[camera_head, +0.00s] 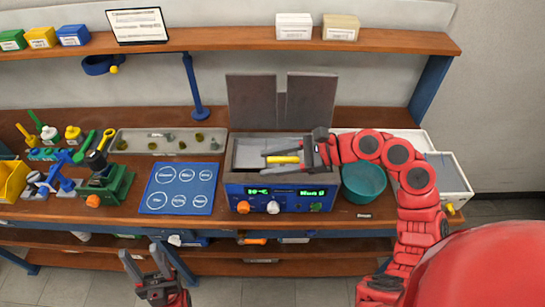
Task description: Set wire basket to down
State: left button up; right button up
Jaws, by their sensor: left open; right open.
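The blue-fronted bath unit (290,198) stands on the bench, its tank open at the top. A short yellow bar (283,160), which looks like the wire basket's handle, shows at the tank opening. The basket's wires are too small to make out, so I cannot tell its height in the tank. My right gripper (282,157) reaches in from the right over the tank. It is open, with its fingers on either side of the yellow bar; I cannot tell whether they touch it. My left gripper (148,258) is open and empty, low in front of the bench.
A teal bowl (364,184) stands close right of the bath, under my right arm. A blue mat (179,188) lies to its left. Two dark upright panels (252,102) rise behind it. A grey tray (165,141) and a green vise (107,186) are further left.

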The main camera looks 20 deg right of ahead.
grip_shut()
dwell(1.4)
